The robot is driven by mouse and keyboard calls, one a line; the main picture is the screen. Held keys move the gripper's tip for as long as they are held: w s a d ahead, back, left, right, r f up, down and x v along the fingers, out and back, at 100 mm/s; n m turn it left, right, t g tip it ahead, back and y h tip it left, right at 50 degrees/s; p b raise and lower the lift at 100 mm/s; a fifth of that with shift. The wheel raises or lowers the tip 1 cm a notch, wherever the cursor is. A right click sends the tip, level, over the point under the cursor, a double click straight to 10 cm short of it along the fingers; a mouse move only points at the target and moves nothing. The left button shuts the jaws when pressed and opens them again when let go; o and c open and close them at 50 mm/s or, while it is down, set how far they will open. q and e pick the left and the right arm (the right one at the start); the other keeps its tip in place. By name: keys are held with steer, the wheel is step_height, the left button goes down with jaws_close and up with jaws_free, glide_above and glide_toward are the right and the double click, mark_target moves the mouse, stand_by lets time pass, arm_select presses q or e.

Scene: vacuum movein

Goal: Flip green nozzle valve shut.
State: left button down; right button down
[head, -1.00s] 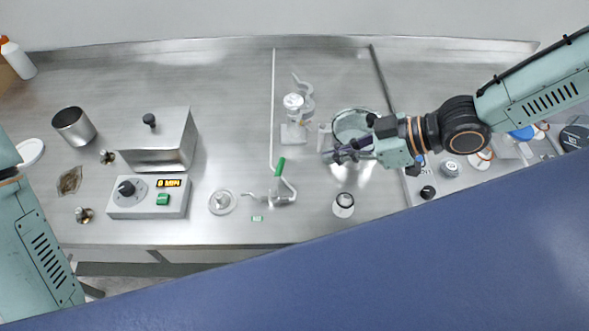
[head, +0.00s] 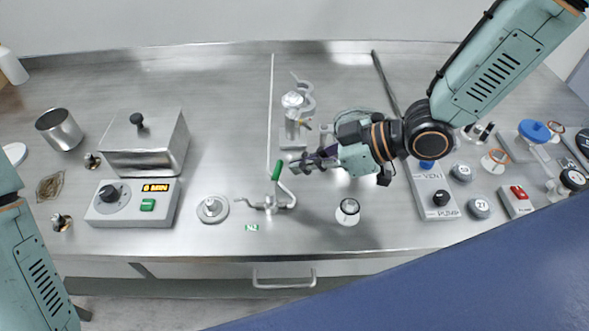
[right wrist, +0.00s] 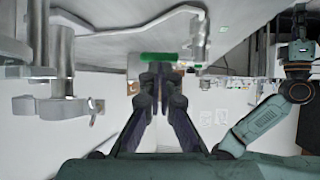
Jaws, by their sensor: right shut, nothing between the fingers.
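The green nozzle valve handle (head: 278,170) stands on a small metal nozzle fitting (head: 271,204) near the front middle of the bench. The handle points up and leans slightly to the right. My right gripper (head: 296,167) is shut and empty just right of the handle, at about its height in the picture. In the right wrist view the green handle (right wrist: 158,57) lies just beyond my shut fingertips (right wrist: 159,70). I cannot tell whether they touch. My left gripper is out of view; only part of my left arm shows at the left edge.
A clamp stand (head: 292,120) stands behind the fitting. A glass vessel (head: 352,120) is partly hidden behind my right gripper. A round-based holder (head: 212,209) is left of the fitting, and a white-rimmed jar (head: 347,211) is to its right. A timer box (head: 132,203) sits further left.

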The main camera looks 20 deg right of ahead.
mark_target(277, 167)
steer(key=shift+b+x, duration=0.35)
steer(key=shift+x, duration=0.8)
steer(key=shift+w+a+r+p, duration=0.1)
steer(key=shift+w+a+p, duration=0.35)
steer(key=shift+p, duration=0.3)
steer(key=shift+w+a, duration=0.1)
steer(key=shift+w, duration=0.15)
steer(key=shift+s, duration=0.2)
